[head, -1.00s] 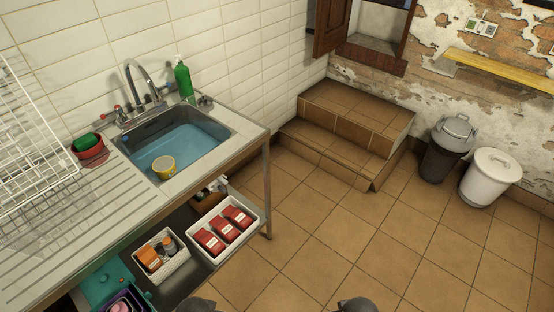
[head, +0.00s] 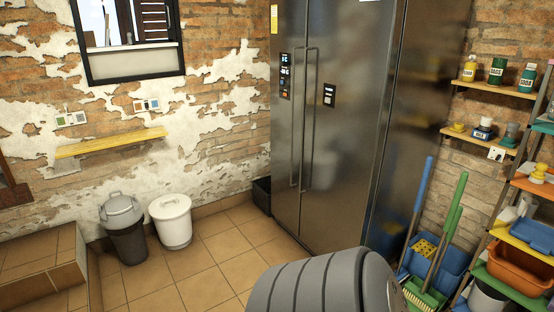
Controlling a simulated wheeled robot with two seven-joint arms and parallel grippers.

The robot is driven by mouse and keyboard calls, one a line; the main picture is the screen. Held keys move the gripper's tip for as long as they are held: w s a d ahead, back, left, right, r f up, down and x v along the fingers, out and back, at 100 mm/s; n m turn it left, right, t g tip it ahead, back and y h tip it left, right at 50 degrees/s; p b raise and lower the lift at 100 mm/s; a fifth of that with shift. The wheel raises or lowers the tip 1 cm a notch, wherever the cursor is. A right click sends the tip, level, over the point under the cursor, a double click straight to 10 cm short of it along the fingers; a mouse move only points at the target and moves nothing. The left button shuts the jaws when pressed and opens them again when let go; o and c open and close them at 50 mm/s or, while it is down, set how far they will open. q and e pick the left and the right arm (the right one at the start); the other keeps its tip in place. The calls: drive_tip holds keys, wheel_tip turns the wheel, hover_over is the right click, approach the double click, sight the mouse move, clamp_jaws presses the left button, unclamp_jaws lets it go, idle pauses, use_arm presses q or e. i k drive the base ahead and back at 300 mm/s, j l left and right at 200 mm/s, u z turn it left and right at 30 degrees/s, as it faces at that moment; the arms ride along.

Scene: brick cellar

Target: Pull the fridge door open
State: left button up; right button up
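The fridge (head: 348,120) is a tall grey metal unit with two doors, standing against the brick wall right of centre in the head view. Both doors look shut. Two long vertical handles (head: 303,120) run side by side along the seam between the doors. A display panel is on the narrower left door, and a smaller panel is on the right door. A grey ribbed part of my own arm shows at the bottom, in front of the fridge's foot. Neither of my grippers is in view.
A dark bin (head: 126,231) and a white bin (head: 171,222) stand left of the fridge, with a small black box (head: 262,195) beside it. Brooms (head: 447,232) and a loaded shelf rack (head: 520,235) stand at right. Tiled floor (head: 215,262) in front is partly clear.

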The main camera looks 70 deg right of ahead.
sight(352, 50)
drive_tip(key=z, duration=2.75)
drive_tip(key=i, duration=0.5)
drive_tip(key=i+j+z, duration=0.15)
drive_tip(key=i, duration=0.35)
